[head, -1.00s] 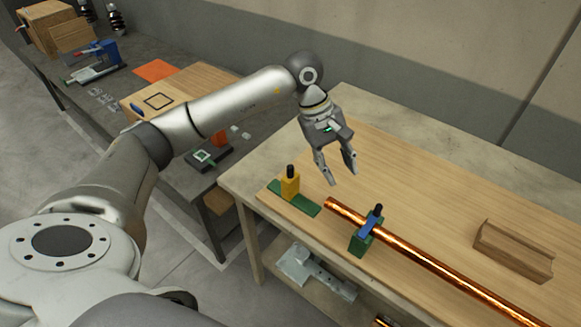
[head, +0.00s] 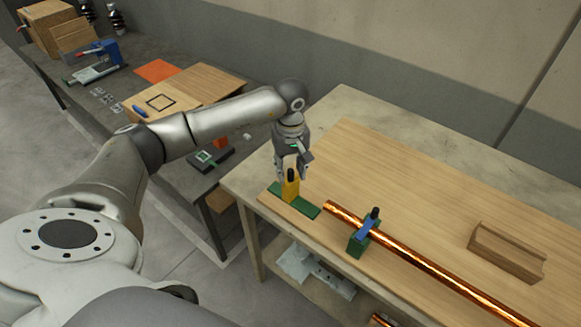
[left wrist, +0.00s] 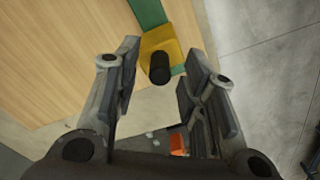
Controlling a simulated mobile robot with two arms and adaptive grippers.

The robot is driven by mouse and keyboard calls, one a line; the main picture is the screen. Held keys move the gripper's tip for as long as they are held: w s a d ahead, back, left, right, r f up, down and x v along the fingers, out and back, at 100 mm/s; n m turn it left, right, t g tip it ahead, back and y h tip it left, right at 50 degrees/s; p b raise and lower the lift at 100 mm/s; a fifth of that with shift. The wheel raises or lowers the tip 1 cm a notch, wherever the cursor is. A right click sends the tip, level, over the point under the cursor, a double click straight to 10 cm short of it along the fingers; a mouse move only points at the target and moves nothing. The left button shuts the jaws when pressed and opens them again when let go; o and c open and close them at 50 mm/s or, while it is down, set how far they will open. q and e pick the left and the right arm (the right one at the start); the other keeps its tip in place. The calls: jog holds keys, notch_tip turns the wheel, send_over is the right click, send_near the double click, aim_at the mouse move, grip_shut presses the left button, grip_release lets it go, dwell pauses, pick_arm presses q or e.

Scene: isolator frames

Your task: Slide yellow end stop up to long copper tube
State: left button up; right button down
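The yellow end stop (head: 291,188) with a black knob stands on a green rail (head: 308,208) at the left end of the wooden board. My left gripper (head: 291,172) is at the end stop, its fingers open. In the left wrist view the end stop (left wrist: 168,45) with its black knob lies just ahead of and between the open fingertips (left wrist: 155,58); I see no firm contact. The long copper tube (head: 440,270) lies to the right in a green and blue clamp (head: 363,236). A gap separates its left end from the end stop. My right gripper is not in view.
A grooved wooden block (head: 506,252) sits at the right of the board (head: 400,185). The board's middle and back are clear. A grey side table (head: 65,75) with an orange sheet (head: 158,71) and small parts stands at the left.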

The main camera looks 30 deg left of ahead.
pick_arm(q)
jog(key=shift+f, duration=0.7)
